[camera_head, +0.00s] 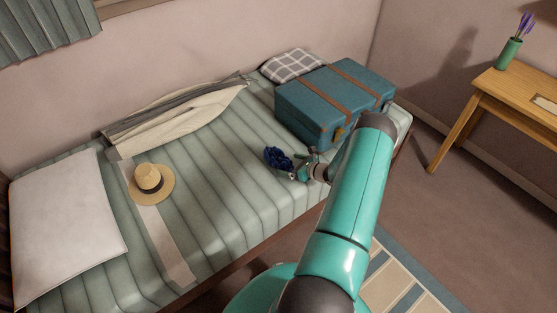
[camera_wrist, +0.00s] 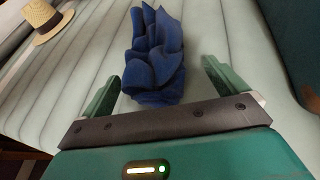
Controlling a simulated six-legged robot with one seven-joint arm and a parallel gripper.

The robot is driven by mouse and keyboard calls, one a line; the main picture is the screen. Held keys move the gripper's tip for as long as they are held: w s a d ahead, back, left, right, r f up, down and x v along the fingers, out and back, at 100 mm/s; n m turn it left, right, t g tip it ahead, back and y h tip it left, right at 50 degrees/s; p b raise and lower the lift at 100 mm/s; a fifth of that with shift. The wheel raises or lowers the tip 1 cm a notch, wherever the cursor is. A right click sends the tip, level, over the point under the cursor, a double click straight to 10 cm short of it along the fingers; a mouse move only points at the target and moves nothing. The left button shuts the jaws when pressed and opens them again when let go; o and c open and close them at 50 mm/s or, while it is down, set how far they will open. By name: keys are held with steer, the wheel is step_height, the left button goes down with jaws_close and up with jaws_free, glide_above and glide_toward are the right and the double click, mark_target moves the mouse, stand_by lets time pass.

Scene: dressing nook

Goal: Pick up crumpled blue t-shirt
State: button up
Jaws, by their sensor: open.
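The crumpled blue t-shirt (camera_head: 277,158) lies in a dark blue heap on the striped bed, just left of the blue suitcase. In the wrist view the t-shirt (camera_wrist: 154,55) stands up in folds straight ahead of my gripper (camera_wrist: 160,88). My gripper is open, with one green finger on each side of the near end of the t-shirt. Gaps show between the cloth and both fingers. In the head view my gripper (camera_head: 300,168) is right beside the t-shirt, on its right.
A blue suitcase (camera_head: 322,100) with brown straps stands close behind my arm. A straw hat (camera_head: 150,183), a white pillow (camera_head: 65,220), a checkered cushion (camera_head: 293,66) and folded beige cloth (camera_head: 175,115) are also on the bed (camera_head: 225,190). A wooden table (camera_head: 505,92) with a green vase (camera_head: 508,54) stands right.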

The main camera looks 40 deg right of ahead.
steer(key=x, duration=0.2)
steer(key=shift+w+f, duration=0.1)
steer(key=shift+w, duration=0.15)
steer(key=c, duration=1.1)
steer(key=shift+c, duration=0.2)
